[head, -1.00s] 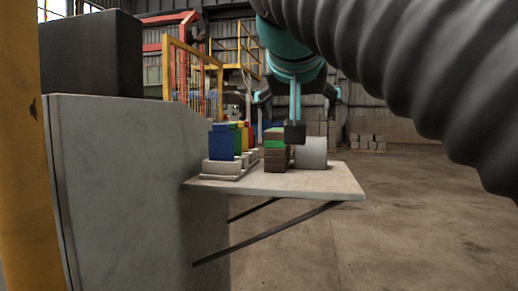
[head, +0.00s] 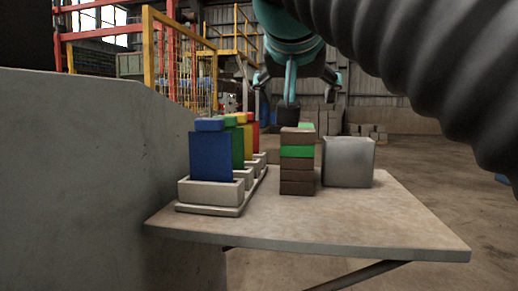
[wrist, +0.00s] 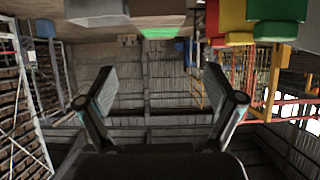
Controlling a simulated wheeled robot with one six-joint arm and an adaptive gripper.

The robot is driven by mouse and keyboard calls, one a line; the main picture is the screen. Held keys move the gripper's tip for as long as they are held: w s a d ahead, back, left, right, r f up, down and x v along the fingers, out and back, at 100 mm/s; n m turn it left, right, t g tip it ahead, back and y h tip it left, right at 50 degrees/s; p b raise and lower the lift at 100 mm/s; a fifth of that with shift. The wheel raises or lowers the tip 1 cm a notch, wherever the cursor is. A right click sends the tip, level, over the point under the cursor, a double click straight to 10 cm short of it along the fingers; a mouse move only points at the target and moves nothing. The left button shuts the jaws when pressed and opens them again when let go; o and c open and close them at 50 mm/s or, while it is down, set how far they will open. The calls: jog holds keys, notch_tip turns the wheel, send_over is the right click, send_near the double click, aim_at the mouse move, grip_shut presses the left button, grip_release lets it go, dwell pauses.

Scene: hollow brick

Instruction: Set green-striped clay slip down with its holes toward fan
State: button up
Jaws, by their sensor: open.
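The green-striped clay slip (head: 297,174) is a brown block with a bright green band near its top and a green patch on top. It stands upright on the shelf, and I cannot make out its holes. My gripper (head: 289,108) hangs above and behind it in the head view, apart from it. In the wrist view my gripper (wrist: 158,73) has its fingers spread with nothing between them. The clay slip (wrist: 158,20) shows there at the top edge, upside down and cut off. I cannot identify a fan in either view.
The shelf (head: 400,225) has bare room at the front and right. A grey block (head: 348,163) stands right of the clay slip. Left is a pale tray (head: 210,208) holding blue (head: 211,157), green, yellow and red pieces in holders. A grey wall (head: 90,170) borders the left.

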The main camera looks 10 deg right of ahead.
aim_at(300, 126)
jog(key=x, duration=0.8)
jog(key=shift+w+r, duration=0.1)
jog(key=shift+w, duration=0.1)
jog(key=shift+x, duration=3)
jog(key=shift+d+b, duration=0.1)
jog(key=shift+b, duration=0.2)
jog(key=c, duration=1.4)
jog(key=shift+o, duration=0.2)
